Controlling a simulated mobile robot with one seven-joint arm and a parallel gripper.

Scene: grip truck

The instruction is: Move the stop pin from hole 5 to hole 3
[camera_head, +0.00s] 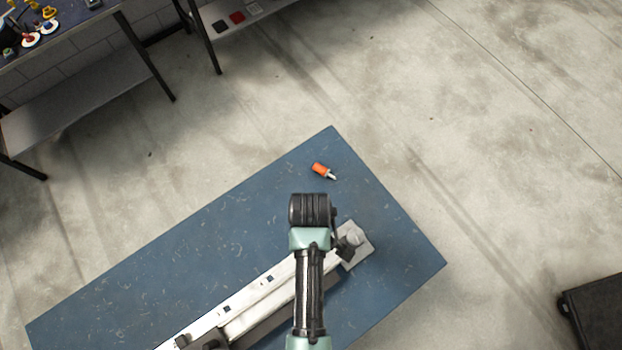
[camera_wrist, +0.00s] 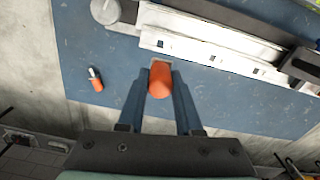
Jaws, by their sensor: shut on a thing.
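In the wrist view my gripper (camera_wrist: 160,72) is shut on an orange-handled pin (camera_wrist: 159,82), with one finger on each side of the handle. The pin's lower end is hidden behind its handle, so I cannot tell whether it is in a hole or clear of the rail. The pale metal rail (camera_wrist: 185,50) with small dark square holes lies just beyond the fingertips. It also shows in the head view (camera_head: 205,322), partly covered by my arm. The gripper jaws and held pin are hidden under my arm in the head view.
A second orange pin (camera_head: 320,169) with a metal tip lies loose on the blue tabletop (camera_head: 200,245), also in the wrist view (camera_wrist: 96,82). A round grey knob (camera_head: 355,237) sits at the rail's end. A dark box (camera_head: 595,315) stands at lower right. Shelves (camera_head: 75,105) stand upper left.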

